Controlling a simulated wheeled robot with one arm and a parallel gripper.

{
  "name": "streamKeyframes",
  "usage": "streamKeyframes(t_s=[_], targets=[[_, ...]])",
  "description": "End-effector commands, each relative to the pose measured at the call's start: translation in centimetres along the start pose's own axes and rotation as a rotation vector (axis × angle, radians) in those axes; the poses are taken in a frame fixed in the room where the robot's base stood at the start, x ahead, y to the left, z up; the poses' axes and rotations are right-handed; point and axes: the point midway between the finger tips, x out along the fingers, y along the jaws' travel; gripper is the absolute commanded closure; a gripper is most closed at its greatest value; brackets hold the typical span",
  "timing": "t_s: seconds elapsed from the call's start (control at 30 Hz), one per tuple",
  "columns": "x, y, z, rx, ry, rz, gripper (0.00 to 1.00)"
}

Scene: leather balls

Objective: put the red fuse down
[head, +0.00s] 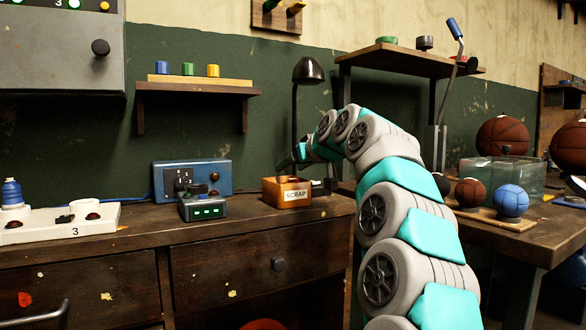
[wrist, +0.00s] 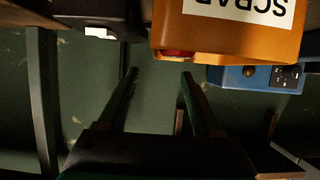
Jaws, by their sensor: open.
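The orange box labelled SCRAP (head: 287,193) stands on the workbench, and it also shows, upside down, in the wrist view (wrist: 240,35). A small red piece (wrist: 178,54) shows at the box's rim in the wrist view. It looks like the red fuse, mostly hidden by the box wall. My gripper (wrist: 158,75) is open, its two dark fingers apart with nothing between them, close to that rim. In the head view my gripper (head: 284,162) is small and dark, just above and behind the box. The red fuse cannot be made out in the head view.
A blue socket box (head: 215,178) and a grey device with green lights (head: 203,207) stand left of the SCRAP box. A black lamp (head: 308,71) rises behind it. Blue, green and yellow fuses (head: 188,69) stand on a wall shelf. Balls and a glass tank (head: 505,175) are at right.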

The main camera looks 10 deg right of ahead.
Motion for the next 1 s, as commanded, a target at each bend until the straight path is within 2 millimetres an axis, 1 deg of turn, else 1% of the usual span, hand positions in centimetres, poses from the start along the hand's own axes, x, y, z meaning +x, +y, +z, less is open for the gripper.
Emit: streamKeyframes(t_s=[0.03, 0.23, 0.6, 0.77, 1.0], targets=[[-0.8, 0.1, -0.1, 0.001, 0.005, 0.001, 0.33], [-3.7, 0.1, 0.0, 0.001, 0.004, 0.001, 0.33], [-10.2, 0.1, -0.1, 0.000, 0.006, 0.002, 0.33], [-11.4, 0.1, 0.0, 0.000, 0.004, 0.002, 0.33], [-11.5, 0.0, 0.0, 0.000, 0.003, 0.001, 0.33]])
